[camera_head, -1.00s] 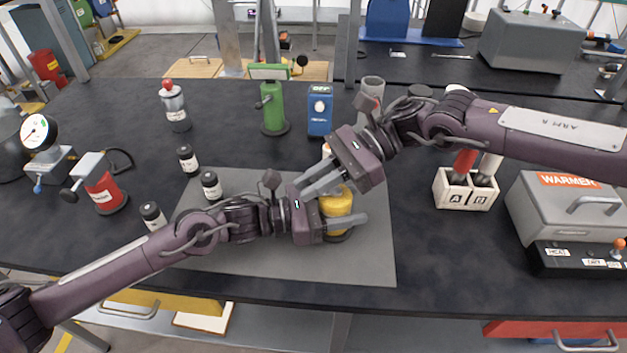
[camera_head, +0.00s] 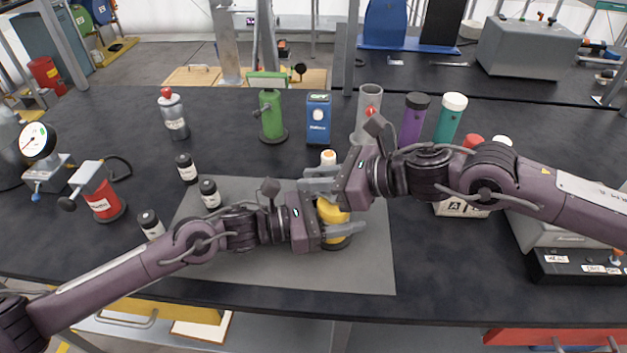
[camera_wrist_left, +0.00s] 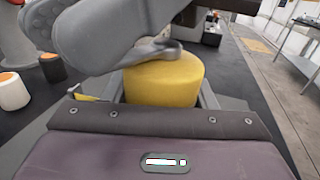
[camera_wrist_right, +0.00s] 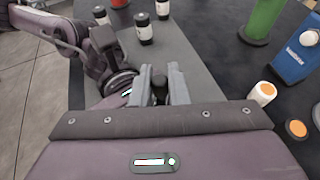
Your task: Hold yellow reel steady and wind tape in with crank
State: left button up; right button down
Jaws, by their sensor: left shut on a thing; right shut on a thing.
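The yellow reel (camera_head: 332,212) stands on the grey mat (camera_head: 345,275). My left gripper (camera_head: 338,228) is shut around its body from the left, and the reel's yellow top (camera_wrist_left: 165,85) shows in the left wrist view. My right gripper (camera_head: 310,182) is just above the reel, coming from the right. It is shut on the crank, whose dark knob (camera_wrist_right: 160,88) shows between its fingers in the right wrist view. A metal crank arm (camera_wrist_left: 152,52) lies over the reel top in the left wrist view.
A white bottle with an orange cap (camera_head: 328,158) stands close behind the right gripper. A green device (camera_head: 270,115) and a blue box (camera_head: 318,120) are farther back. The mat's front is clear.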

jog(key=shift+w+d+m+t+h, duration=0.2)
jog(key=shift+d+m+t+h, duration=1)
jog(key=shift+m+h, duration=1.95)
jog(key=shift+w+d+m+t+h, duration=0.15)
jog(key=shift+d+m+t+h, duration=0.55)
jog(key=shift+m+t+h, duration=1.7)
jog(key=shift+w+d+m+t+h, duration=0.2)
jog(key=shift+d+m+t+h, duration=0.65)
jog(key=shift+m+h, duration=3)
jog(key=shift+d+f+m+g, duration=0.15)
jog(key=shift+m+g, duration=0.1)
jog(key=shift+m, duration=0.15)
jog(key=c, duration=1.4)
grip_release()
jog(key=shift+c, duration=0.2)
jog(key=shift+y, duration=0.3)
